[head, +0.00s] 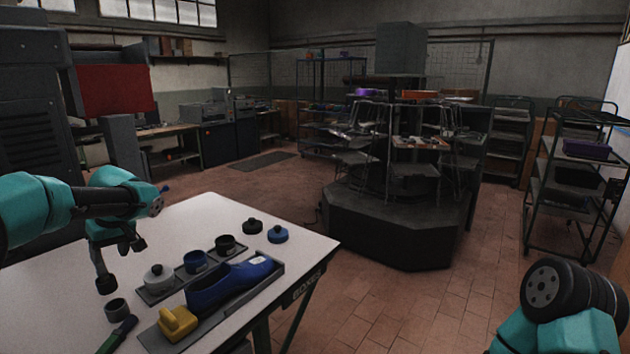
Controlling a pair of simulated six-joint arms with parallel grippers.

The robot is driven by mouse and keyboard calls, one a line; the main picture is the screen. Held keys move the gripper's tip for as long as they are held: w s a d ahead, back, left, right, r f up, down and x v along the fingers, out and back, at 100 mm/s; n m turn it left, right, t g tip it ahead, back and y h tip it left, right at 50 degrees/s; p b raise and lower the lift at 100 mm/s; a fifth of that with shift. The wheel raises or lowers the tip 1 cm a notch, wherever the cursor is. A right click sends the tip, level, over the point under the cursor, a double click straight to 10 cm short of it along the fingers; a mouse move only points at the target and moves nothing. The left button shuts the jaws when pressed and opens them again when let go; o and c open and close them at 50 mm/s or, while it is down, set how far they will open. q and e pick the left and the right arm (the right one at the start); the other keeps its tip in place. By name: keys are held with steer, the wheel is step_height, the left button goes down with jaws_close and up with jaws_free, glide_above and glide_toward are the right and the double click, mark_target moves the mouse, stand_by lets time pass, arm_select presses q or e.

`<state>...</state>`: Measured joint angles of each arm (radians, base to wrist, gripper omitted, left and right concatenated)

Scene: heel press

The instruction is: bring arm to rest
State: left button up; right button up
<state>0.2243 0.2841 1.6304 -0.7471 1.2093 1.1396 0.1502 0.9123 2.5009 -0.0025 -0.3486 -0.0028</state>
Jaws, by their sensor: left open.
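My left gripper (122,263) hangs over the left part of the white table (200,225). Its two dark fingers are apart and nothing shows between them. A blue shoe (222,287) lies in a dark tray (268,284) to the right of the gripper, with a yellow block (178,322) at its near end. My right arm shows only as teal and black links at the bottom right; its gripper is out of view.
A lidded white pot (158,278), a blue cup (195,262) and a black cup (225,244) stand in a row. A small grey cup (117,309) and a dark-green-handled tool (118,334) are near the gripper. A machine (397,230) stands beyond.

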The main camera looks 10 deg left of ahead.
arm_select(q)
steer(key=v, duration=0.5)
steer(key=x, duration=1.3)
step_height(320, 180, up, 5)
steer(key=s+d, duration=0.7)
steer(key=d, duration=0.1)
steer(key=shift+r, duration=0.25)
steer(key=shift+o, duration=0.4)
steer(key=shift+d, duration=0.1)
